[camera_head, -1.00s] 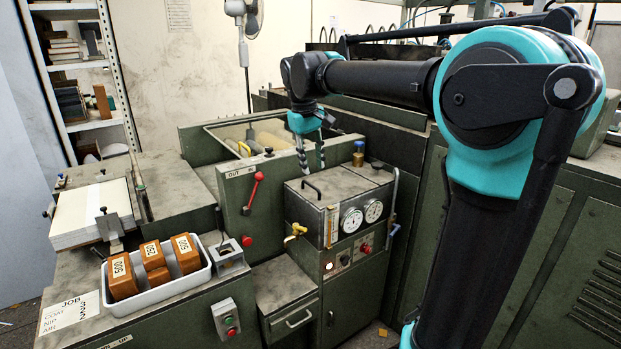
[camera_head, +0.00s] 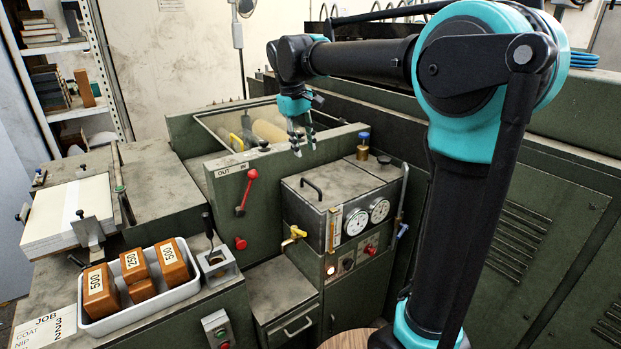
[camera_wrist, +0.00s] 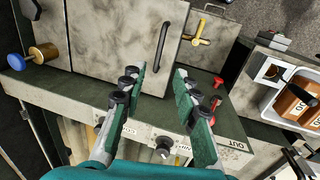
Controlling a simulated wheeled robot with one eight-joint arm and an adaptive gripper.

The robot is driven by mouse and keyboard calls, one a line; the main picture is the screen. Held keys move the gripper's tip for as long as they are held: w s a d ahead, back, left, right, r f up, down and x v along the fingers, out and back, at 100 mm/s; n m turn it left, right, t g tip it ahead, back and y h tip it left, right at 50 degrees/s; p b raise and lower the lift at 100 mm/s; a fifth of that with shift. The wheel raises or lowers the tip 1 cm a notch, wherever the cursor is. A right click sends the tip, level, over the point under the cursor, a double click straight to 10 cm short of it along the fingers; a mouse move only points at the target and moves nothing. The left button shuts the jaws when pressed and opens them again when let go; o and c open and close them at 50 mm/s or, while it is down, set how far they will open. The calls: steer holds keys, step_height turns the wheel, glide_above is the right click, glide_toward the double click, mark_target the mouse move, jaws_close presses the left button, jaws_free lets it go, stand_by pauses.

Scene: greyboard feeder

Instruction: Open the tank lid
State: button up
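My gripper (camera_head: 304,151) is above and behind the lid, near the panel marked OUT and IN, apart from the handle. In the wrist view the lid (camera_wrist: 112,38) and handle (camera_wrist: 161,47) lie beyond the fingertips. My gripper (camera_wrist: 158,82) has its two fingers apart with nothing between them.
A red lever (camera_head: 246,192) stands on the OUT/IN panel left of the tank. A brass post with a blue cap (camera_head: 363,146) is behind the lid. A yellow tap (camera_head: 294,234) sticks out at the tank's left. A white tray (camera_head: 150,314) holds brown weights.

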mark_target(312, 184)
steer(key=f, duration=0.4)
steer(key=d+f, duration=0.1)
steer(key=f, duration=0.3)
steer(key=w+d+f, duration=0.1)
steer(key=f, duration=0.3)
steer(key=shift+w, duration=0.1)
steer(key=shift+r, duration=0.1)
steer(key=shift+c, duration=0.4)
jaws_close()
